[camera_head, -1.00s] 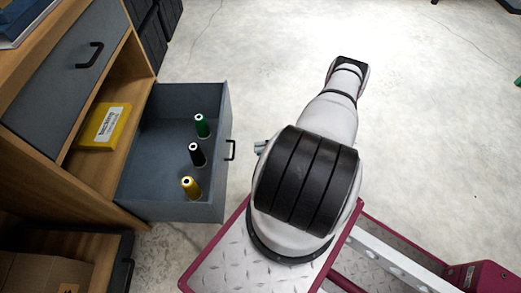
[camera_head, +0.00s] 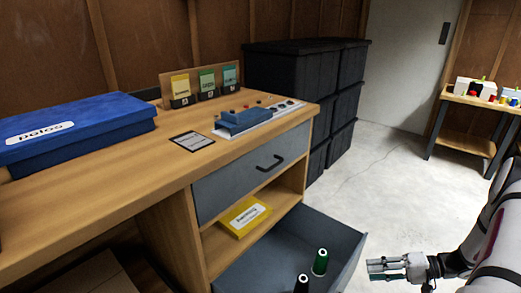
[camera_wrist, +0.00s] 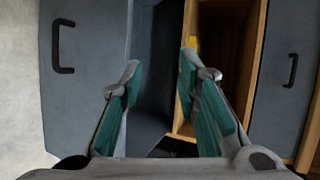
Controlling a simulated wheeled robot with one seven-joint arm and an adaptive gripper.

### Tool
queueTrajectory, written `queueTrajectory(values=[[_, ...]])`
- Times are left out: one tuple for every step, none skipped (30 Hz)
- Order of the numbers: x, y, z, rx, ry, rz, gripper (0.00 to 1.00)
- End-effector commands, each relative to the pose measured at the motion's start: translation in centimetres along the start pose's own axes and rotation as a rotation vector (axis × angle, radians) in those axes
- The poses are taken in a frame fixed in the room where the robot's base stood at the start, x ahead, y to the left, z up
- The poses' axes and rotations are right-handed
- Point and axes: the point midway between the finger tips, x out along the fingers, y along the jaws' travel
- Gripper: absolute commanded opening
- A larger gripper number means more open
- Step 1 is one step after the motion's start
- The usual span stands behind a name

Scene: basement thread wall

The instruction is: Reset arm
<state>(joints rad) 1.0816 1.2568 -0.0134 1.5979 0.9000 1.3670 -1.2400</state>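My gripper (camera_head: 384,268) is at the lower right of the head view, just right of the open drawer, with its fingers pointing left. In the wrist view my gripper (camera_wrist: 160,62) has its two teal-padded fingers spread apart with nothing between them. Behind them is the open grey drawer (camera_wrist: 85,90), its handle at the left. In the head view the same drawer (camera_head: 345,245) holds a green thread spool (camera_head: 320,263) and a black spool (camera_head: 302,284), both upright. The lower part of the drawer is cut off by the frame.
The wooden workbench (camera_head: 130,180) bears a blue box (camera_head: 75,130), thread cards (camera_head: 206,82) and a blue device (camera_head: 243,120). A yellow packet (camera_head: 244,216) lies on the shelf. Black crates (camera_head: 305,75) stand behind. Bare floor (camera_head: 400,180) lies right of the bench.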

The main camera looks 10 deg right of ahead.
Motion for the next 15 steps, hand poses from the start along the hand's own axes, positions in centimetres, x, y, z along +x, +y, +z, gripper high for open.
queueTrajectory(values=[[0.0, -2.6, -0.2, -0.013, -0.039, 0.03, 0.3], [0.0, -4.0, -0.2, -0.016, -0.062, 0.046, 0.3], [0.1, -5.8, -0.1, -0.02, -0.092, 0.07, 0.3], [0.2, -7.1, 0.1, -0.023, -0.113, 0.087, 0.3], [0.3, -8.5, 0.3, -0.025, -0.135, 0.106, 0.3], [0.5, -10.2, 0.5, -0.029, -0.161, 0.13, 0.3], [0.6, -11.5, 0.8, -0.032, -0.182, 0.15, 0.3], [0.7, -12.8, 1.1, -0.036, -0.2, 0.169, 0.3], [0.9, -14.5, 1.6, -0.04, -0.226, 0.196, 0.3], [1.1, -15.7, 2.0, -0.044, -0.242, 0.216, 0.3], [1.2, -16.9, 2.4, -0.048, -0.261, 0.237, 0.3], [1.4, -18.5, 3.1, -0.053, -0.282, 0.265, 0.3], [1.6, -19.7, 3.6, -0.057, -0.298, 0.287, 0.3], [1.8, -20.8, 4.1, -0.062, -0.313, 0.308, 0.3], [2.0, -22.3, 4.9, -0.069, -0.332, 0.338, 0.3]])
